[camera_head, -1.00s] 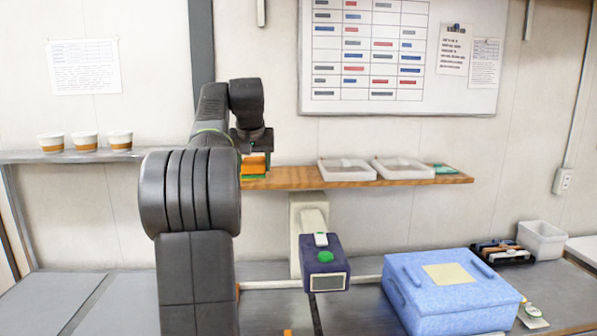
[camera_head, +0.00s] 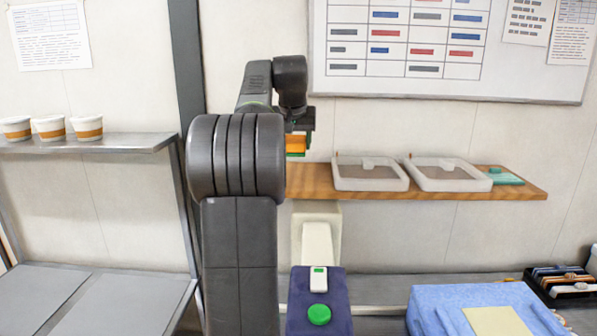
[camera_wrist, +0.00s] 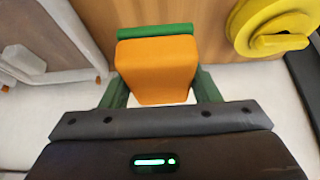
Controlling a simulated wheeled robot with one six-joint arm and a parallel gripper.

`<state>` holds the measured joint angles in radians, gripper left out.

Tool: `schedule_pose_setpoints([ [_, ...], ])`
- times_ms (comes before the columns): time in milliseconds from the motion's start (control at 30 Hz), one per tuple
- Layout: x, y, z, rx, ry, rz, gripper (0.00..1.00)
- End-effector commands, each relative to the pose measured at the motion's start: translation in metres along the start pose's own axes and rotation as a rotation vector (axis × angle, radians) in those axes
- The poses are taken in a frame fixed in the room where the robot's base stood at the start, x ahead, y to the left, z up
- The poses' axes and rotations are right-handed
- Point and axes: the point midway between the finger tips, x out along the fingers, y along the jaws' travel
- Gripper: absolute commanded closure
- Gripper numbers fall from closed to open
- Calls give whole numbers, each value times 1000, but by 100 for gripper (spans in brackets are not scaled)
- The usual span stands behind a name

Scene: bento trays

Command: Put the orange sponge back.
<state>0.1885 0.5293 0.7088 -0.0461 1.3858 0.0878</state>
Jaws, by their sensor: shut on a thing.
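The orange sponge (camera_head: 297,143) is held in my gripper (camera_head: 298,150) and shows above the left end of the wooden shelf (camera_head: 310,183). A green layer shows under the orange part. In the wrist view the sponge (camera_wrist: 157,68) sits between the two green fingers of my gripper (camera_wrist: 160,88), which are shut on its sides. A green strip shows along its far edge. The wood is visible beyond it. How far the sponge is from the shelf is hard to tell.
Two pale trays (camera_head: 345,184) (camera_head: 430,186) and a teal item (camera_head: 503,178) stand on the shelf. A round yellow thing (camera_wrist: 250,40) lies near the sponge in the wrist view. Below are a blue box (camera_head: 450,310) and a purple device (camera_head: 300,318). Cups (camera_head: 50,135) stand at left.

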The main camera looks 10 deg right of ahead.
Motion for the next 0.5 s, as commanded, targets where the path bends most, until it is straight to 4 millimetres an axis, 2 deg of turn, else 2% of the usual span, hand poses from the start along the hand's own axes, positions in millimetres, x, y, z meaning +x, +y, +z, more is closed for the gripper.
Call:
schedule_pose_setpoints([
  [100,17,0,11,0,-2,0,66],
  [367,38,0,22,0,-1,0,66],
  [500,56,0,32,0,-2,0,66],
])
